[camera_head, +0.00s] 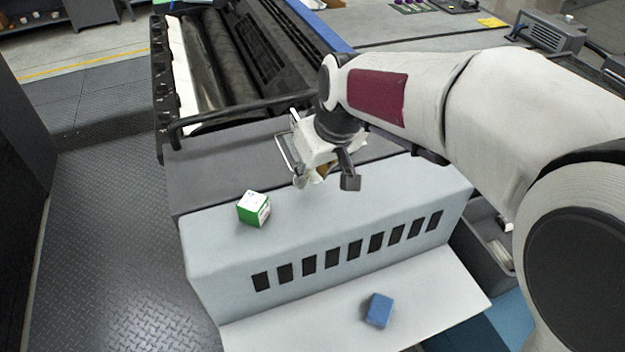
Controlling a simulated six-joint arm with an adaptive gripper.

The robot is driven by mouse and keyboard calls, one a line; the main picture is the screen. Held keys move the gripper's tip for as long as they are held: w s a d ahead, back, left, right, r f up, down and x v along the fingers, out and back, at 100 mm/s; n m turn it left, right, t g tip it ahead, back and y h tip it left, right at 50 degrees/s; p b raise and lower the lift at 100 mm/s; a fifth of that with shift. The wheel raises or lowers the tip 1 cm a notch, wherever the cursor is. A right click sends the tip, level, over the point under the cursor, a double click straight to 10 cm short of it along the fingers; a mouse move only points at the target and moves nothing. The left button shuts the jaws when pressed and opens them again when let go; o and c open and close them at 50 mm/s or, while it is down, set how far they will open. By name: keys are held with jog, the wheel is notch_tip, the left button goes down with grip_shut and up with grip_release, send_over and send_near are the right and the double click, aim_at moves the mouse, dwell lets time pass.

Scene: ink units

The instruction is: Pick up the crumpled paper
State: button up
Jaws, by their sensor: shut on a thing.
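My gripper (325,179) is at the end of my white arm, above the grey top of the ink unit (210,255). Its jaws are shut on the crumpled paper (318,174), a small pale, off-white and tan piece between the fingers. The fingers and the gripper body hide much of the paper. From this view I cannot tell how far it is above the surface.
A green and white box (253,208) stands on the unit's top, left of my gripper. A blue block (379,310) lies on the lower front ledge. A black rail (235,116) and dark rollers are behind. Bare top surface lies between box and gripper.

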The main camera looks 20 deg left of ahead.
aim_at(312, 178)
jog(key=shift+r, duration=3.5)
